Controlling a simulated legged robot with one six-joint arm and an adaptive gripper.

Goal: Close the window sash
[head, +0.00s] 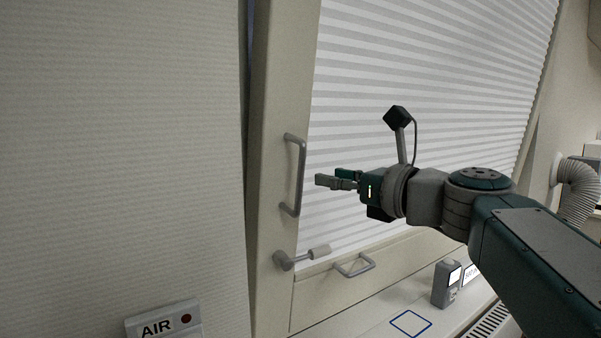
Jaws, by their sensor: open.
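The window sash (276,120) is a pale frame standing tilted in the middle of the head view, with a dark narrow gap along its left side. A grey vertical bar handle (300,176) is fixed to it. A grey lever latch (284,261) with a light grip sits low on the frame. My gripper (327,177) is open and empty, its fingers pointing left toward the bar handle. In the picture it is just right of the handle; it does not appear to touch it.
A pleated blind (420,75) fills the area behind my arm. A second handle (355,266) sits below. A small grey box (446,284) and a blue outlined square (411,323) are on the counter. An AIR panel (163,324) is at lower left, and a ribbed hose (580,190) at right.

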